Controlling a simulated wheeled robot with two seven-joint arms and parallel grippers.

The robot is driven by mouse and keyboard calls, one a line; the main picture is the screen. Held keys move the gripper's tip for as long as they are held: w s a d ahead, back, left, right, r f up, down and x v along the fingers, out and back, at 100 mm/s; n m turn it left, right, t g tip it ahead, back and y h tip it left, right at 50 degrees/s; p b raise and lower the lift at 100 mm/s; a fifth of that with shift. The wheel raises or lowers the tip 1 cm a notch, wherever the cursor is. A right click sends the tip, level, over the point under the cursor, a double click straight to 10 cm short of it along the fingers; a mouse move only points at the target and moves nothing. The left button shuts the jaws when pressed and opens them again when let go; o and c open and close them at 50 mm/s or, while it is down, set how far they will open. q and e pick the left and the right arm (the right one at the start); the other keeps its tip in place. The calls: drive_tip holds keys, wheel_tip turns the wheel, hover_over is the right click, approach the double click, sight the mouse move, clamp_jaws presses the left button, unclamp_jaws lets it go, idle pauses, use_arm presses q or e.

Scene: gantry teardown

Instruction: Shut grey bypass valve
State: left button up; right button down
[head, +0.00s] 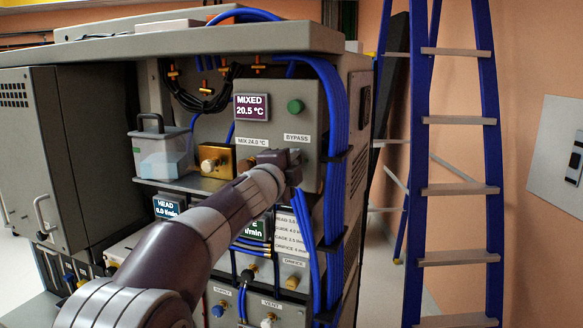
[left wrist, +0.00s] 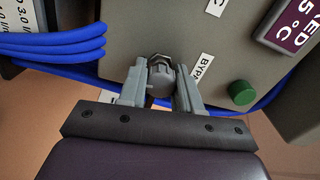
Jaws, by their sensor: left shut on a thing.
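The grey bypass valve knob (left wrist: 161,80) sits on the grey panel by the BYPASS label, which reads clearly in the head view. My left gripper (head: 289,160) is at the panel just below that label and hides the knob in the head view. In the left wrist view its two fingers (left wrist: 161,86) stand on either side of the knob and are shut on it. The valve's exact turn angle cannot be told. My right gripper is in neither view.
A green button (head: 295,106) and a MIXED 20.5 °C display (head: 252,107) are above. A brass valve block (head: 217,161) is to the left. Blue hoses (head: 334,150) run close on the right. A blue ladder (head: 490,130) stands farther right.

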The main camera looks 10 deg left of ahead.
use_arm(q)
drive_tip(key=shift+m, duration=0.9)
drive_tip(key=shift+f, duration=0.1)
drive_tip(key=o, duration=1)
drive_tip(key=shift+o, duration=0.2)
drive_tip(key=shift+d, duration=0.1)
drive_tip(key=shift+s+b, duration=0.25)
drive_tip(key=shift+b, duration=0.05)
drive_tip(key=s+a+b, duration=0.1)
drive_tip(key=s, duration=1.1)
drive_tip(key=shift+a, duration=0.35)
